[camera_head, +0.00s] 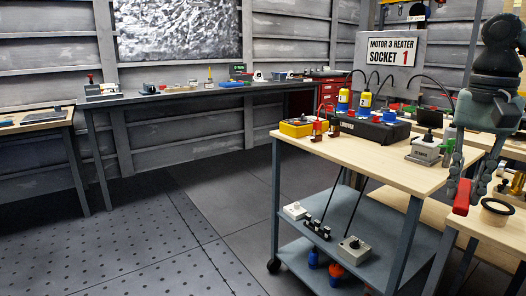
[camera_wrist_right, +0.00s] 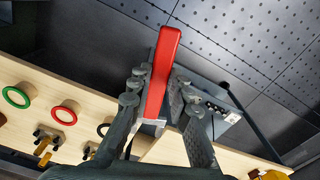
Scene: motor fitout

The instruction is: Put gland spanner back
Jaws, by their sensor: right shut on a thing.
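My right gripper (camera_head: 467,170) hangs at the right of the head view, pointing down, and is shut on a red-handled tool, probably the gland spanner (camera_head: 461,197). In the right wrist view the red handle (camera_wrist_right: 163,65) sticks out between the two fingers of the right gripper (camera_wrist_right: 158,100). A pale metal part of the tool shows between the fingers; the rest is hidden. The tool is held near the edge of a light wood bench (camera_wrist_right: 100,101), and I cannot tell its height above it. My left gripper is not in view.
The bench carries a green ring (camera_wrist_right: 16,97), a red ring (camera_wrist_right: 65,112) and brass fittings (camera_wrist_right: 45,143). Open floor (camera_head: 140,245) lies left.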

